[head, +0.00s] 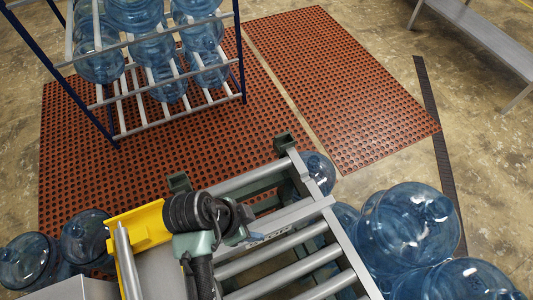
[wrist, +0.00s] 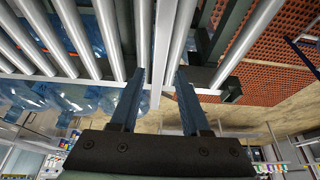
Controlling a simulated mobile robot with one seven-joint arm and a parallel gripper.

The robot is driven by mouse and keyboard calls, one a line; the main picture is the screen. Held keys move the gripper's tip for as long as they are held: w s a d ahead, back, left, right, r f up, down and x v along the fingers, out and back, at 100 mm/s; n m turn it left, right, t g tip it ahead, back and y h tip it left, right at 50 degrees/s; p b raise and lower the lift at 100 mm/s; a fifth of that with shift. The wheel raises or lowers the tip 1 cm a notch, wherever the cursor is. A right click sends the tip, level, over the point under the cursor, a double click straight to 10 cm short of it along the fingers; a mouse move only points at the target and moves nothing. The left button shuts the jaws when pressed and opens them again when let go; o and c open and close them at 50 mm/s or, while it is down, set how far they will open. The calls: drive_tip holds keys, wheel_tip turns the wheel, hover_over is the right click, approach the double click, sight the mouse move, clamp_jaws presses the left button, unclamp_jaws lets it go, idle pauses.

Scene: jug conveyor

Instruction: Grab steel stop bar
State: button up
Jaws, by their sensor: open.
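The steel stop bar (head: 290,217) is a flat grey bar lying across the roller conveyor in the head view, with dark lettering near its left part. In the wrist view the bar (wrist: 162,50) runs away from me as a pale strip between two rollers. My gripper (wrist: 160,76) is open, its two blue fingers on either side of the strip's near end. Nothing is clamped. I cannot tell whether either finger touches the bar. In the head view my gripper (head: 244,222) is at the bar's left part, and my wrist hides the bar's left end.
Conveyor rollers (head: 290,262) lie in front of and behind the bar. Blue water jugs (head: 405,225) crowd the right side, and more jugs (head: 85,237) stand at left. A yellow bracket (head: 140,222) is beside my wrist. A jug rack (head: 120,95) stands on red matting (head: 330,80) beyond.

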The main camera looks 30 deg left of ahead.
sight(267, 231)
drive_tip(key=x, duration=0.7)
drive_tip(key=shift+s+d, duration=0.1)
drive_tip(key=shift+d, duration=0.1)
drive_tip(key=shift+a+p+x, duration=0.2)
drive_tip(key=shift+p+x, duration=0.2)
drive_tip(key=shift+x, duration=2.5)
clamp_jaws()
drive_tip(key=shift+r, duration=0.1)
